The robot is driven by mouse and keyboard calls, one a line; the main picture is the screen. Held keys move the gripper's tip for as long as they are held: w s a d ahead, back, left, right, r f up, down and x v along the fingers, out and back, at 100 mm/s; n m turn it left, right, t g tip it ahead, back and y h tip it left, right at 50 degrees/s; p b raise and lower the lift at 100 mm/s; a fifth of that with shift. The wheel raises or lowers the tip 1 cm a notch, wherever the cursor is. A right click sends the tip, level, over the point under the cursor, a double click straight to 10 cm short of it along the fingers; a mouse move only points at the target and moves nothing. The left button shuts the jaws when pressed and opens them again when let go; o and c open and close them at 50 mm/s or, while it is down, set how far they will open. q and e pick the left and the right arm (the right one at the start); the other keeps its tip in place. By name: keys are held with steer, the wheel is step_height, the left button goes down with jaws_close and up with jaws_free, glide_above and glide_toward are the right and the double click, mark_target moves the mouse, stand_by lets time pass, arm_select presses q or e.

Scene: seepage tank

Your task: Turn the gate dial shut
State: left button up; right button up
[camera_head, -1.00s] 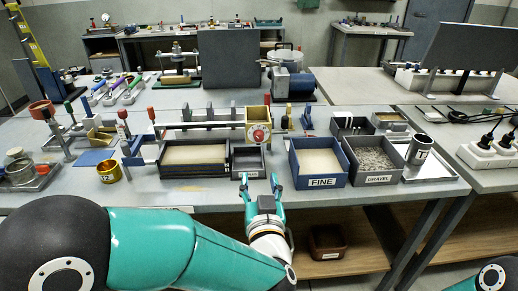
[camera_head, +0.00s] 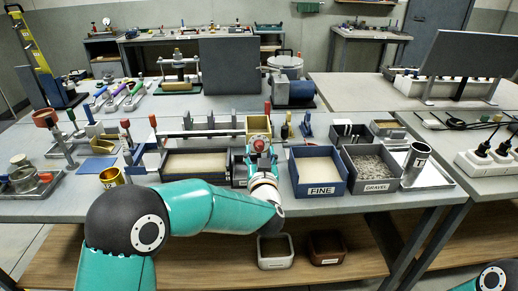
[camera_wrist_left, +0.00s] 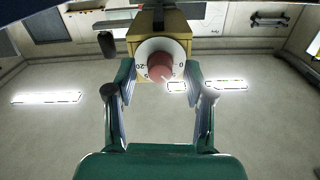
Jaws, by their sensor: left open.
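The gate dial is a red knob (camera_wrist_left: 160,66) on a white scale plate (camera_wrist_left: 147,49) marked with numbers. It sits on the front of a yellow box (camera_wrist_left: 184,32), which also shows in the head view (camera_head: 257,122) above the middle of the bench. My left gripper (camera_head: 260,146) is in front of the dial and partly covers it in the head view. In the left wrist view its two fingers (camera_wrist_left: 160,75) are open, one on each side of the knob, with visible gaps. I cannot tell how deep the fingertips reach. My right gripper is not shown.
A sand tray (camera_head: 193,176) stands left of my gripper. The FINE bin (camera_head: 321,189) and the GRAVEL bin (camera_head: 375,186) stand to its right. A brass cup (camera_head: 112,177) is further left. Two small bins, one grey (camera_head: 275,264), are on the lower shelf.

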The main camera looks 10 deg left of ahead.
arm_select(q)
steer(key=shift+w+a, duration=0.2)
steer(key=shift+w, duration=0.4)
jaws_close()
